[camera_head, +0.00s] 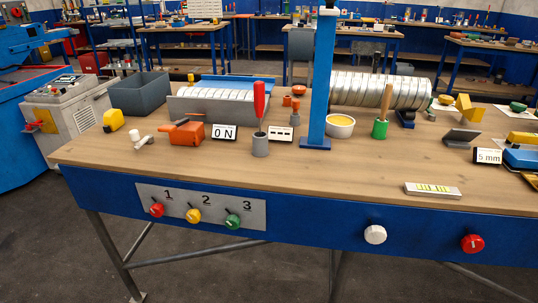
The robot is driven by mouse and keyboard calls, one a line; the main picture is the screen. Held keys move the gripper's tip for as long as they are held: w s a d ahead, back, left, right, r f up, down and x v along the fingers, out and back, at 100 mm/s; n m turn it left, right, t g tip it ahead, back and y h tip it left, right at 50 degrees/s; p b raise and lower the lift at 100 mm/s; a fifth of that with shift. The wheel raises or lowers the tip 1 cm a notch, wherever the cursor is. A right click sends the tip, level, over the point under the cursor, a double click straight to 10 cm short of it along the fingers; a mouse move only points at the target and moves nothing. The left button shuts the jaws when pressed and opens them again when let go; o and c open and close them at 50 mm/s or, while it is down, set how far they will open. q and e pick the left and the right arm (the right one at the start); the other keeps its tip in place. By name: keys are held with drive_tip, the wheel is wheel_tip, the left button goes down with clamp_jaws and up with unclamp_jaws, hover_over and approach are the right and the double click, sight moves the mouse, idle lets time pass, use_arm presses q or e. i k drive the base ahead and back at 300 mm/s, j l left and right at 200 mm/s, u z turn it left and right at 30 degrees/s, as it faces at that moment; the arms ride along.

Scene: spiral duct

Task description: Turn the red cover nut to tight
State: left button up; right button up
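A second, smaller red knob (157,209) sits under the number 1 on the grey plate at the left. Small orange-red pieces (295,106) stand on the tabletop behind the red-handled tool. I cannot tell for sure which of these is the red cover nut, or how tight any is. Neither of my grippers is in view.
A blue post (320,90) stands mid-bench. Behind are a spiral duct (380,91), a grey bin (140,94) and a red-handled tool (260,100) in a grey holder. A white knob (375,234) is on the front panel.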

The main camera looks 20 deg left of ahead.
sight(157, 210)
drive_tip(key=k+u, duration=0.1)
drive_tip(key=u, duration=0.35)
drive_tip(key=j+u, duration=0.1)
drive_tip(key=u, duration=0.4)
drive_tip(key=k+j+u, duration=0.1)
drive_tip(key=u, duration=0.35)
drive_tip(key=i+l+z, duration=0.15)
drive_tip(key=i+z, duration=0.15)
drive_tip(key=i, duration=0.5)
